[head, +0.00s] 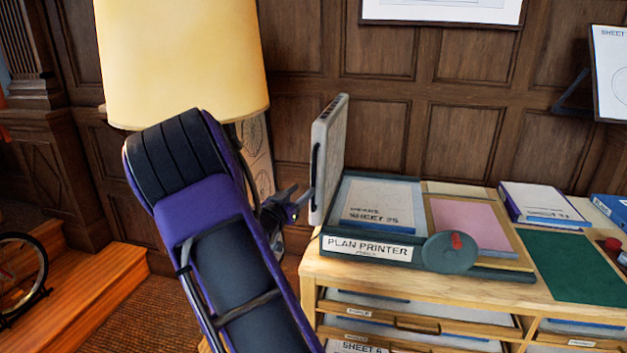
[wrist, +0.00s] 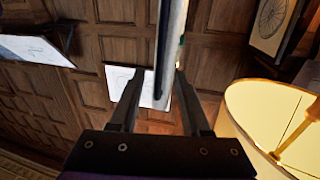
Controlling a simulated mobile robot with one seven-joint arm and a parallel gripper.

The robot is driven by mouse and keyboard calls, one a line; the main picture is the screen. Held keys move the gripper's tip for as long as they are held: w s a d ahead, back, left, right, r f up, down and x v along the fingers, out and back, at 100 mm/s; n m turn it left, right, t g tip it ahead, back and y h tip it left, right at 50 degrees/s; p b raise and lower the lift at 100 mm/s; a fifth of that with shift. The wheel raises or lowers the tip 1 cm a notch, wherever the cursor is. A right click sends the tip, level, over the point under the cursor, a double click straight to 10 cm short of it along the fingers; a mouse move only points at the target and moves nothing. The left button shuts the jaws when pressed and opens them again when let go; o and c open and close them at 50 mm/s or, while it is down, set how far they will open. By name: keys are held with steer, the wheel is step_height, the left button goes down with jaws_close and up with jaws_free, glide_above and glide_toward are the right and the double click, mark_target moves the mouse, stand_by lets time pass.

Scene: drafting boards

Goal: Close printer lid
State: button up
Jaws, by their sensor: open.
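The plan printer (head: 372,251) is a dark teal box on the wooden cabinet, with a sheet labelled "SHEET 25" in its bed. Its lid (head: 328,158) is a grey slab standing nearly upright at the printer's left side, with a dark slot along its near edge. My gripper (head: 303,196) is at the lid's lower left, close to its outer face. In the wrist view my gripper (wrist: 160,72) is open, and the lid (wrist: 175,40) appears edge-on between the fingertips. I cannot tell whether either finger touches it.
A round dark disc (head: 450,252) with a red mark is at the printer's front right. A pink sheet in a wooden frame (head: 470,224) lies to its right. A lamp with a cream shade (head: 180,60) stands behind my arm. Panelled wall is behind.

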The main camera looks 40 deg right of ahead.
mark_target(313, 180)
steer(key=x, duration=0.8)
steer(key=shift+w+d, duration=0.1)
steer(key=shift+d, duration=0.1)
jaws_close()
stand_by(1.1)
